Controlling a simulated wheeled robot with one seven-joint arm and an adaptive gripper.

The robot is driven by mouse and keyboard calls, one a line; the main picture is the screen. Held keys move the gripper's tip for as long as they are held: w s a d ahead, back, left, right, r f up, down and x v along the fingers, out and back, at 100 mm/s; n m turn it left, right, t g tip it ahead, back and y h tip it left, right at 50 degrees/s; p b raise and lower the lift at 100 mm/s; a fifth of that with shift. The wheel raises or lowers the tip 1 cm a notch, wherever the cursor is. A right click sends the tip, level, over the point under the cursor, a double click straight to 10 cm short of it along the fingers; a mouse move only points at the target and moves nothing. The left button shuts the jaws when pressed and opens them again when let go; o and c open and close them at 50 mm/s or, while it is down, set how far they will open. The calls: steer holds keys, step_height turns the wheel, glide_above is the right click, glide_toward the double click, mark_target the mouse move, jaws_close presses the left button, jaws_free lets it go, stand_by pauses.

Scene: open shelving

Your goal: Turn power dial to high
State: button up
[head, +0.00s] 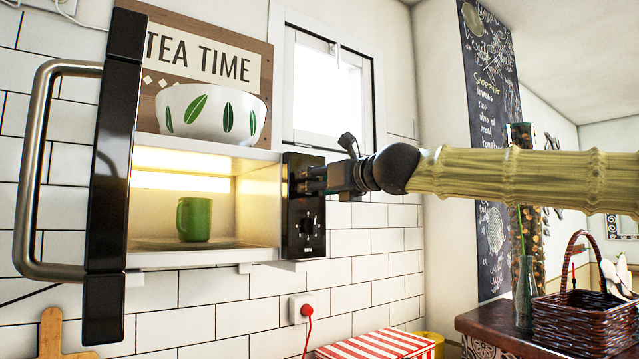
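The microwave's black control panel (304,240) faces me to the right of its lit cavity. A lower dial (308,226) shows on the panel, with markings too small to read. My gripper (306,181) comes in from the right, and its fingertips are at the upper part of the panel. The fingers cover that area, so any upper dial there is hidden. I cannot tell which dial is the power dial, how it is set, or whether the fingers touch or hold anything.
The microwave door (107,180) stands open at the left, its metal handle outward. A green mug (194,219) sits in the cavity. A leaf-patterned bowl (212,113) stands on top. A red plug (306,310), striped box (376,345) and wicker basket (585,322) are lower right.

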steer(key=shift+s, duration=0.1)
steer(key=v, duration=1.1)
steer(key=shift+s+d, duration=0.25)
steer(key=shift+s, duration=0.05)
steer(key=shift+r, duration=0.1)
